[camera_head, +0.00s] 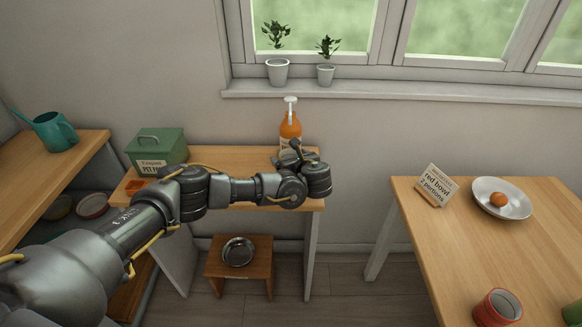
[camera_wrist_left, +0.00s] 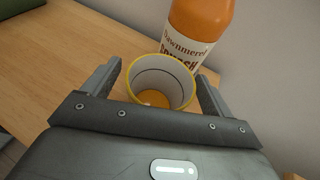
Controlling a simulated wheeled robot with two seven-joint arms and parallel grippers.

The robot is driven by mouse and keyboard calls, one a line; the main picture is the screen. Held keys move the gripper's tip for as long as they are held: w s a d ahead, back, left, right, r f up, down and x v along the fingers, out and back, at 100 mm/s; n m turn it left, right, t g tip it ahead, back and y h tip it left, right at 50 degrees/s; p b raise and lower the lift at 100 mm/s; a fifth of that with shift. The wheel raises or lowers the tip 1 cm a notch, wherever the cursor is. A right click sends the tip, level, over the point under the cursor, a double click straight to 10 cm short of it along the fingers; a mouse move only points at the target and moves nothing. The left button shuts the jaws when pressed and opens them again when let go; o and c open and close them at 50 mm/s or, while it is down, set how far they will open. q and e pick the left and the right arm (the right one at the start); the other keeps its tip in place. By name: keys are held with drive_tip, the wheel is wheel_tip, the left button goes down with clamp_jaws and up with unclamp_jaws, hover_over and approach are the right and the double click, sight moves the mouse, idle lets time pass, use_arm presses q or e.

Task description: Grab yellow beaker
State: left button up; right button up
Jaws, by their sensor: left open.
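The yellow beaker (camera_wrist_left: 161,77) shows in the left wrist view as an open cup with a yellow rim, a pale inside and an orange-yellow bottom. It stands upright on the wooden surface. My left gripper (camera_wrist_left: 158,76) is open, with one finger on each side of the beaker; I cannot tell whether they touch it. In the head view my left gripper (camera_head: 316,172) is over the right end of the small wooden table (camera_head: 240,162), and the beaker is hidden behind my arm. My right gripper is not in view.
An orange squash bottle (camera_head: 290,130) stands right behind the beaker; it also shows in the left wrist view (camera_wrist_left: 198,28). A green tin (camera_head: 157,150) is at the table's left. A right-hand table (camera_head: 470,232) holds a sign, a plate (camera_head: 502,199) and a red cup (camera_head: 497,308).

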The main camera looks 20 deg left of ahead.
use_arm(q)
drive_tip(key=c, duration=1.2)
drive_tip(key=shift+r, duration=0.1)
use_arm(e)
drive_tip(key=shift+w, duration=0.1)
